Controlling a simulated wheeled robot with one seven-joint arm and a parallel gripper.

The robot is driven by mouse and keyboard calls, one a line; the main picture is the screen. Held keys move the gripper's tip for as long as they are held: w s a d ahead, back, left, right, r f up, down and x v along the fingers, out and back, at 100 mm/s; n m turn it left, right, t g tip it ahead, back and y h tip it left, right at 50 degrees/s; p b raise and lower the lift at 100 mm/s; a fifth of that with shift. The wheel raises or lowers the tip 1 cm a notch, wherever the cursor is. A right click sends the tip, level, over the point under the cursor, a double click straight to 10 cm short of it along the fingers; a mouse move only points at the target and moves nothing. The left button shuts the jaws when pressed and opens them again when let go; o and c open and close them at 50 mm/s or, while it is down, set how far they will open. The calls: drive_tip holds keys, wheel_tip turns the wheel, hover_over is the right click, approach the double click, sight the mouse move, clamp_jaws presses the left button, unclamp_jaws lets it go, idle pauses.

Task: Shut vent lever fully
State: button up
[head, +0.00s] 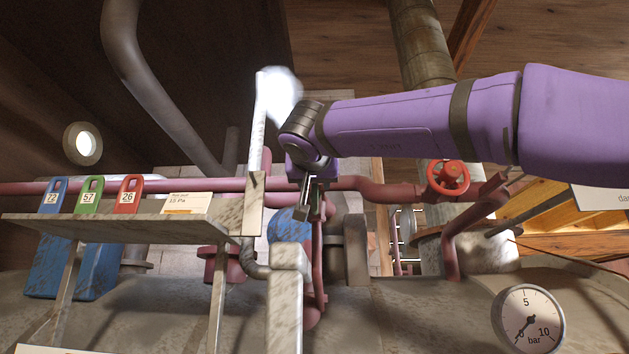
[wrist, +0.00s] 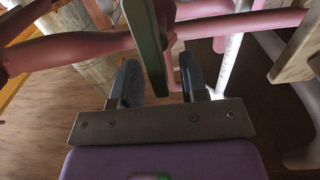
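A flat dark green bar, which looks like the vent lever's handle (wrist: 148,42), runs down from the top of the wrist view. Its lower end lies between the two fingers of my gripper (wrist: 162,84), with a visible gap on each side. My gripper is open around or just in front of the bar; I cannot tell the depth. In the head view my gripper (head: 309,197) points down by the pink pipework, and mostly hides the lever there. The lever's pivot and its angle against the pipe are not clear.
A shelf (head: 110,229) with blue, green and red numbered tags stands at left. A pale upright bar (head: 258,125) rises close left of my gripper. A red handwheel (head: 448,178) and pressure gauge (head: 528,318) are at right. Pink pipes (head: 225,187) cross behind my gripper.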

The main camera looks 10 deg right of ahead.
drive_tip(key=shift+w+d, duration=0.1)
drive_tip(key=shift+w, duration=0.1)
clamp_jaws()
